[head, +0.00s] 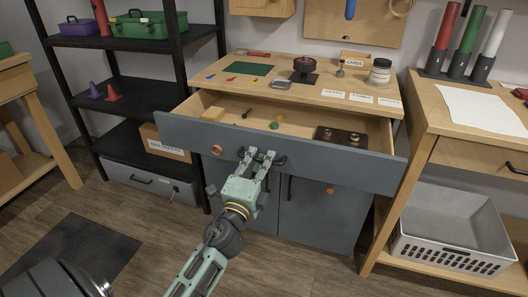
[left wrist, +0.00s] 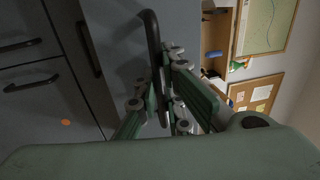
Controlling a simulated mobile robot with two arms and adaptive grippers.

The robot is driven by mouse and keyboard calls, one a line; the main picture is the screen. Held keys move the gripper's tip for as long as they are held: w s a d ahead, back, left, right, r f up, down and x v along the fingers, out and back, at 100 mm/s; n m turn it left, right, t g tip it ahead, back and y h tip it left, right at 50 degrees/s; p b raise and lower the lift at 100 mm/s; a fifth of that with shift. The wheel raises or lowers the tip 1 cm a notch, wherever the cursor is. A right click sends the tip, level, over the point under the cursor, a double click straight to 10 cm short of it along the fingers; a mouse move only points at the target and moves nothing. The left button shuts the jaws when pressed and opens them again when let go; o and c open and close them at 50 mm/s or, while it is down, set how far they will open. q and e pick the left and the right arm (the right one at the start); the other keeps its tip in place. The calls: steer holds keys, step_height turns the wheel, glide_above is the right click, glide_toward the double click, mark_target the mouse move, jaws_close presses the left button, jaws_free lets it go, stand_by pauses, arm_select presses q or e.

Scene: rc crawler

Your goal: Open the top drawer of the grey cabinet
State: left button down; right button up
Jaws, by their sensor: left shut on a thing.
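The grey cabinet (head: 323,218) stands in the middle of the head view under a wooden top. Its top drawer (head: 337,164) is pulled out, with its inside and contents showing. The black drawer handle (head: 280,160) sits on the middle of the drawer front. My left gripper (head: 260,155) is shut on this handle. In the left wrist view the fingers close around the black bar handle (left wrist: 150,35), which runs between them. My right gripper is not in view.
A black shelf (head: 124,95) stands at left. A white crate (head: 450,236) sits under the right table (head: 440,153). The floor before the cabinet is clear.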

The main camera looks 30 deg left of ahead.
arm_select(q)
steer(key=v, duration=0.3)
steer(key=shift+s+d+r, duration=0.1)
steer(key=shift+s+r, duration=0.1)
steer(key=shift+s, duration=0.1)
steer(key=shift+s+d, duration=0.1)
steer(key=shift+s, duration=0.4)
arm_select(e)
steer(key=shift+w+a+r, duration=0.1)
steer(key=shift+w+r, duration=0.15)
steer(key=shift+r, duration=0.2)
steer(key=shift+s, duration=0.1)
arm_select(q)
steer(key=c, duration=2.1)
jaws_free()
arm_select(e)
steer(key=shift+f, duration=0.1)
